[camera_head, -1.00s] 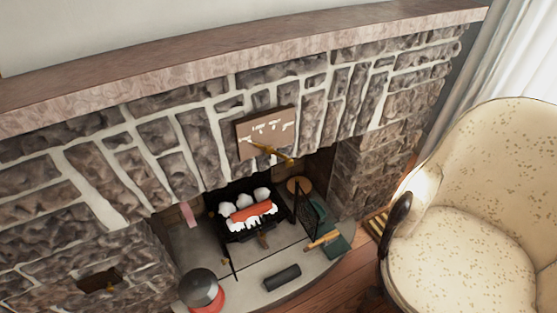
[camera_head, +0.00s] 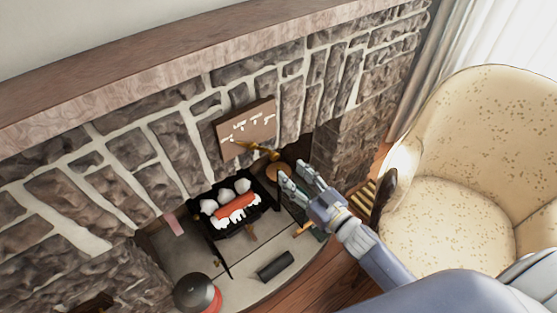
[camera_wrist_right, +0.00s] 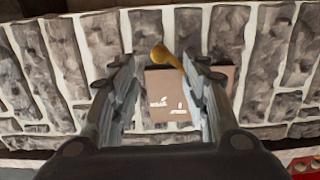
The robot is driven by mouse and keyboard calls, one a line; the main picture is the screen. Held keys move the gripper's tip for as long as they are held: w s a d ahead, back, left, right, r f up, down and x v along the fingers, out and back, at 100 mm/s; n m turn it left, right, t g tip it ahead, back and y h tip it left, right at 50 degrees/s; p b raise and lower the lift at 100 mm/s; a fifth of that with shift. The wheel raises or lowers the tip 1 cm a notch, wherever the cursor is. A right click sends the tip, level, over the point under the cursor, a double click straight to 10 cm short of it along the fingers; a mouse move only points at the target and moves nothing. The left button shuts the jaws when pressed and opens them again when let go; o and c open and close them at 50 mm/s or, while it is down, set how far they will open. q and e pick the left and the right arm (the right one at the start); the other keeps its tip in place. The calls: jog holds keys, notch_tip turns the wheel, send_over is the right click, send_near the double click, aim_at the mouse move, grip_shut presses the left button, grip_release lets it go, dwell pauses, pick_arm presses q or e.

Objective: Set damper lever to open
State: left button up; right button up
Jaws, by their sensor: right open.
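The damper lever (camera_head: 257,149) is a brass-coloured handle on a brown plate (camera_head: 247,124) with pale lettering, fixed to the stone above the firebox. The lever slants down to the right across the plate's lower edge. My right gripper (camera_head: 291,174) is open and empty, just right of and below the lever's end in the head view. In the right wrist view, the lever (camera_wrist_right: 167,57) and the plate (camera_wrist_right: 176,96) show between the spread fingers of the right gripper (camera_wrist_right: 163,67). The gripper looks apart from the lever. My left gripper is not in view.
The firebox below holds a grate with a red log (camera_head: 235,207) and white lumps. A dark cylinder (camera_head: 276,265) and a round dark-and-red pot (camera_head: 197,293) are on the hearth. A cream armchair (camera_head: 470,150) stands at the right. A stone mantel (camera_head: 150,85) runs above.

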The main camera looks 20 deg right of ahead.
aim_at(276, 158)
jog(key=x, duration=0.7)
jog(key=shift+f, duration=0.1)
jog(key=shift+s, duration=0.1)
grip_shut()
